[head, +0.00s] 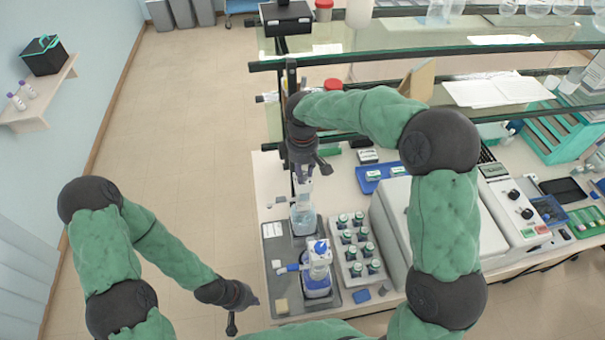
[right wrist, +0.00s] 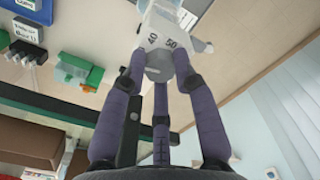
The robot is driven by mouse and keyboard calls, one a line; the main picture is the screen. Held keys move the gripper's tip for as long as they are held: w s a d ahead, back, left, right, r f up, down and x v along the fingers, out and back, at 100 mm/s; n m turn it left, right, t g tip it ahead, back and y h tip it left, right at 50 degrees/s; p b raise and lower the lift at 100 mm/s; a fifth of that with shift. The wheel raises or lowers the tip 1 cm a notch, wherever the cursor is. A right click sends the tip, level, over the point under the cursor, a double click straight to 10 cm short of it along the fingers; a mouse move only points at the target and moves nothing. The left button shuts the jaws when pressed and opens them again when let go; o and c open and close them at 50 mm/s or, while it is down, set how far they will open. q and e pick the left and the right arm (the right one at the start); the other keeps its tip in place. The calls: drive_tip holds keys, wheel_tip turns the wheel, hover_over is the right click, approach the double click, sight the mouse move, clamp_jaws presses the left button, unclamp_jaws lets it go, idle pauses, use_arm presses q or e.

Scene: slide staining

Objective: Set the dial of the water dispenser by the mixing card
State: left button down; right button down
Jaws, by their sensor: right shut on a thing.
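The water dispenser (head: 303,218), a clear bottle with pale blue liquid and a white top, stands on a grey tray at the bench's left side. My right gripper (head: 303,174) is above it, its fingers pointing down around the top. In the right wrist view, my right gripper (right wrist: 162,85) is shut on a white dial (right wrist: 160,32) marked 40 and 50. Its pointer or reference mark cannot be made out. My left gripper (head: 240,310) hangs low at the left, away from the bench things; its jaw opening is unclear. I cannot pick out the mixing card for certain.
A rack of several green-capped bottles (head: 341,222) is to the right, beside a white machine. Glass shelves (head: 390,62) overhang the bench's back. The floor at left is free.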

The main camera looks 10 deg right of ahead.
sight(304, 173)
drive_tip(key=m+b, duration=0.2)
drive_tip(key=m, duration=0.4)
drive_tip(key=shift+w+d+m, duration=0.1)
drive_tip(key=shift+m, duration=0.2)
drive_tip(key=m+b, duration=0.1)
drive_tip(key=m, duration=0.4)
drive_tip(key=shift+d+m+b, duration=0.15)
drive_tip(key=shift+m+b, duration=0.15)
drive_tip(key=c, duration=1)
unclamp_jaws()
drive_tip(key=shift+w, duration=0.1)
drive_tip(key=shift+o, duration=0.2)
wheel_tip(304, 173, up, 12)
drive_tip(key=shift+f, duration=0.1)
